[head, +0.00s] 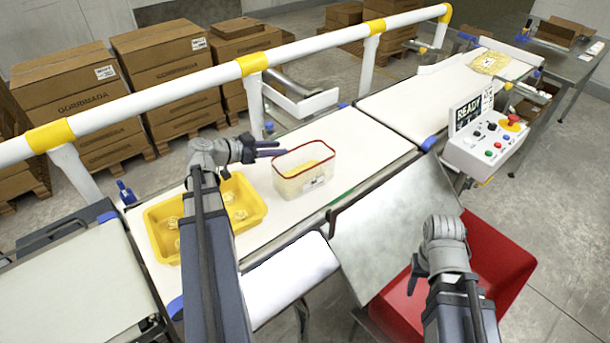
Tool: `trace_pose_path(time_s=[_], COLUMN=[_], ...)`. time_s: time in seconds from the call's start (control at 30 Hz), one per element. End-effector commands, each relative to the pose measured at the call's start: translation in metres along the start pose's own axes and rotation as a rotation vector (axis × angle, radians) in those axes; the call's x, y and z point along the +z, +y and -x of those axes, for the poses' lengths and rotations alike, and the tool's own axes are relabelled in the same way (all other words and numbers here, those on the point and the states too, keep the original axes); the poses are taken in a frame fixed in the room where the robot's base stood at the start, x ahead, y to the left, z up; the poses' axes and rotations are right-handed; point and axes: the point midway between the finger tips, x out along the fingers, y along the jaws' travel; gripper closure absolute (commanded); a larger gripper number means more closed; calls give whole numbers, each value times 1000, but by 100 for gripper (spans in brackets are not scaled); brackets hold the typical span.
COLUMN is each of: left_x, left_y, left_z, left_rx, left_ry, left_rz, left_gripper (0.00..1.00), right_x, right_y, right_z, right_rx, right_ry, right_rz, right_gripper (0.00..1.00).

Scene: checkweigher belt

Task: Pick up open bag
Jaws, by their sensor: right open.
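A yellowish packet (490,62) lies on the far end of the belt at the upper right; I cannot tell whether it is an open bag. A clear tub with a red rim (304,184) and yellow contents stands on the near belt. My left gripper (284,148) is at the tub's left rim, its dark fingers pointing right; whether they touch the rim or are closed is unclear. My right gripper (412,284) is open and empty, low in front of the red bin, its fingers partly hidden by its own wrist.
A yellow tray (256,199) with several small yellow items is left of the tub, partly behind my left arm. A white rail (200,80) with yellow bands runs behind the belt. A control box (488,140) reading READY and a red bin (500,262) are at the right.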

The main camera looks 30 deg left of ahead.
Motion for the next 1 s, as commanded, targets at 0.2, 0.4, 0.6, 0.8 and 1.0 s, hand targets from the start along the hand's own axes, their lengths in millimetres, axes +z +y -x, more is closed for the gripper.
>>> trace_pose_path(time_s=[0.2, 0.4, 0.6, 0.8, 1.0], left_x=[1, 2, 4, 2, 1], left_y=[0, 2, 5, 5, 5], left_z=[-19, -27, -56, -71, -70], left_rx=[1, 1, 3, 1, 0], left_ry=[0, 0, 0, -1, 0], left_rz=[0, 0, -1, 0, 0], left_gripper=[61, 61, 61, 61, 67], right_x=[-1, -1, -2, -2, -2], right_y=[-1, -1, -2, -3, -3], right_z=[-8, -12, -25, -28, -28], right_rx=[0, 0, 0, 0, 0], right_ry=[0, 0, 0, 0, 0], right_rz=[0, 0, 0, 0, 0], right_gripper=[50, 50, 50, 50, 50])
